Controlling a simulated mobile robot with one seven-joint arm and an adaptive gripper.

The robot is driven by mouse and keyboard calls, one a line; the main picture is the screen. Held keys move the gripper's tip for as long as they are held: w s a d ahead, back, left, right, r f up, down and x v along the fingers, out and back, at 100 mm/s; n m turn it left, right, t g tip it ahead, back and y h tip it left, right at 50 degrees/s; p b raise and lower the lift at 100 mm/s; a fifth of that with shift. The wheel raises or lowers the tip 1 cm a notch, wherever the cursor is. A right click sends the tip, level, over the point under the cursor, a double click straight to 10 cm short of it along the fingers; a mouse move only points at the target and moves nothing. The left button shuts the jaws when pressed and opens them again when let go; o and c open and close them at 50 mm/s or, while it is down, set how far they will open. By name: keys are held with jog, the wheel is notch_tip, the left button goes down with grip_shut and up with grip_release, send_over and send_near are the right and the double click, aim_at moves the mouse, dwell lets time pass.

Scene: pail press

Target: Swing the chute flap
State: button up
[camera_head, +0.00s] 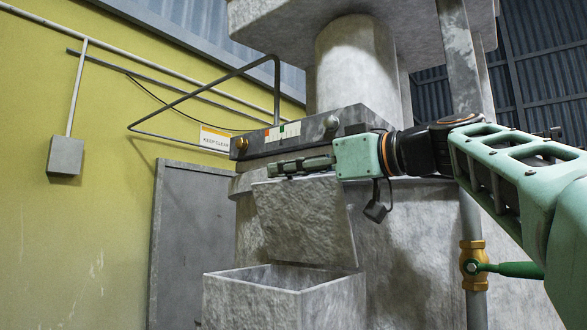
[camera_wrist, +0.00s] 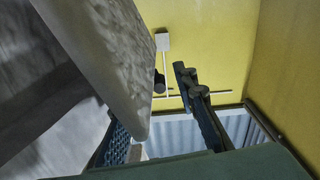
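The chute flap (camera_head: 305,225) is a rough grey plate on the front of the grey press, above an open-topped grey box. It looks tilted in the head view. My gripper (camera_head: 272,168) points left, level, at the flap's upper edge, and covers part of that area. In the wrist view a large pale grey slab (camera_wrist: 105,50), apparently the flap, fills the upper left and hides part of one finger. My gripper's fingertips (camera_wrist: 173,82) are apart, with yellow wall visible between them. I cannot tell whether a finger touches the flap.
The open box (camera_head: 250,298) stands below the flap. A bent rod guard (camera_head: 195,90) juts left from the press head (camera_head: 310,135). A brass valve (camera_head: 473,265) with a green handle is at right. A grey door (camera_head: 190,240) and yellow wall lie left, with free space before them.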

aim_at(236, 283)
grip_shut()
jog(key=shift+f, duration=0.1)
jog(key=shift+s+a+f+n+b, duration=1.4)
jog(key=shift+f+n+b, duration=1.1)
jog(key=shift+b, duration=2.4)
jog(key=shift+s+a+f+n+b, duration=1.05)
jog(key=shift+s+f+n+b, duration=0.65)
jog(key=shift+f+b, duration=2.4)
jog(key=shift+s+a+f+n+b, duration=1.4)
jog(key=shift+f+n+b, duration=0.7)
jog(key=shift+b, duration=3.65)
jog(key=shift+s+d+f, duration=0.1)
jog(key=shift+s+d, duration=0.05)
jog(key=shift+o, duration=0.4)
grip_release()
